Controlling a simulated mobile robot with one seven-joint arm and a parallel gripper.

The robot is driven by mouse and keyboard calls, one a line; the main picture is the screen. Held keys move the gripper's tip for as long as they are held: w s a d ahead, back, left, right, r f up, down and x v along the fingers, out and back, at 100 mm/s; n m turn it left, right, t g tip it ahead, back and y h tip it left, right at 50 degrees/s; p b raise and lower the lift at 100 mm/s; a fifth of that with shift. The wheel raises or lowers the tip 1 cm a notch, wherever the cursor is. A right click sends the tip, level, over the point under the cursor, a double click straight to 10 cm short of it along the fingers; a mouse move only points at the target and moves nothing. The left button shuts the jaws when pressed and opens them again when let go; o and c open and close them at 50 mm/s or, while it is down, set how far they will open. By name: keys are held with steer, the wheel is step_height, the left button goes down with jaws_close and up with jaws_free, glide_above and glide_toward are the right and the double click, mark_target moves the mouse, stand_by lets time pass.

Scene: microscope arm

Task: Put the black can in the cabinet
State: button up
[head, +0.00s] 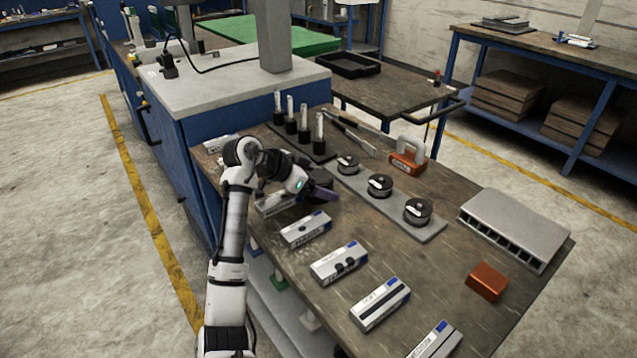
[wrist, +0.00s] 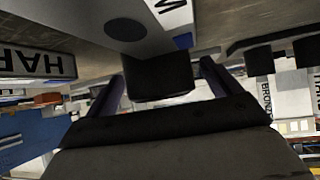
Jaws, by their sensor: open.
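My gripper (head: 322,196) is open, low over the left part of the workbench, above a row of white labelled blocks. In the wrist view its two dark purple fingers (wrist: 160,88) stand apart on either side of a short black cylinder (wrist: 158,76). The cylinder sits on a white labelled block (wrist: 176,22) beside a dark round spot. I cannot tell whether the fingers touch it. Whether this is the black can is unclear; no other plain black can stands out.
The workbench (head: 400,270) carries a grey strip (head: 362,192) with several black discs, a rack of tubes (head: 300,139), an orange padlock-like piece (head: 408,158), a grey slotted box (head: 514,226) and an orange block (head: 487,281). Bare bench lies between the strip and the blocks.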

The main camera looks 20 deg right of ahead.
steer(key=shift+d+f, duration=0.1)
steer(key=shift+c, duration=0.2)
steer(key=c, duration=1.3)
